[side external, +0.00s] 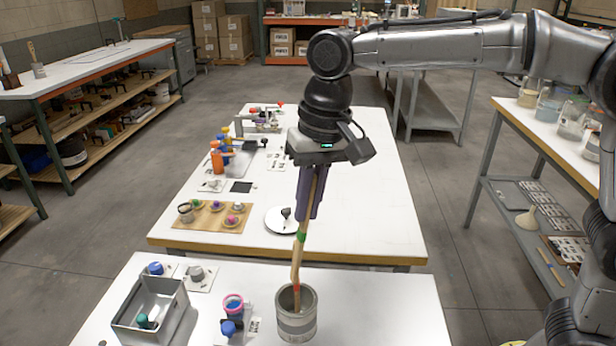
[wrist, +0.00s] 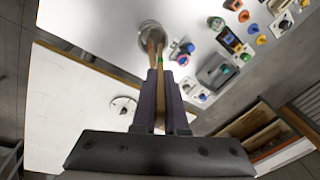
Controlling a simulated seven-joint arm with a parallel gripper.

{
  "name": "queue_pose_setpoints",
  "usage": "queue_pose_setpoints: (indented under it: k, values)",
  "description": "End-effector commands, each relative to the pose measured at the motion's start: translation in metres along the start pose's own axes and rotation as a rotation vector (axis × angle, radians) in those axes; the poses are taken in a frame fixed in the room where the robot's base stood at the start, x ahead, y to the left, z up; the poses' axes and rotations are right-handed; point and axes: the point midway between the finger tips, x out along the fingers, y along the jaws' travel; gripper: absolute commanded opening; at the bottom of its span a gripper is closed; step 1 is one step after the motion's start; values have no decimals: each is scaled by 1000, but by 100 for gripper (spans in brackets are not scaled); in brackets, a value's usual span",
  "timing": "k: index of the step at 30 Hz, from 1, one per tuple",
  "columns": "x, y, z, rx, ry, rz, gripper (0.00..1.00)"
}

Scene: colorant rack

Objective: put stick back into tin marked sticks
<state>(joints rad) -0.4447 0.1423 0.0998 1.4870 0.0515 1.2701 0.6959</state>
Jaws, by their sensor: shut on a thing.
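My gripper (side external: 309,214) is shut on a wooden stick (side external: 301,238) with a green band, held steeply and slightly tilted above the front table. The gripper also shows in the wrist view (wrist: 160,74), its purple fingers closed around the stick. A grey tin (side external: 297,326) with a paler band stands below, its top open. The wood runs down into the tin's mouth, where a red mark shows. The held stick's lower end and the tin's marking are unclear.
A grey open box (side external: 152,315) stands left of the tin. A pink-and-blue cup (side external: 233,305) and a blue-topped item (side external: 229,327) sit between them. Behind is a second white table with a wooden tray (side external: 212,217) and a round white plate (side external: 281,220). The front table's right side is clear.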

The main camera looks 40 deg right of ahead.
Motion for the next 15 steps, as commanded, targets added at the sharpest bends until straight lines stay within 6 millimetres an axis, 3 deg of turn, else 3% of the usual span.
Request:
queue_pose_setpoints:
  k: [15]
  values:
    - [28,10,6,0,-1,1,0]
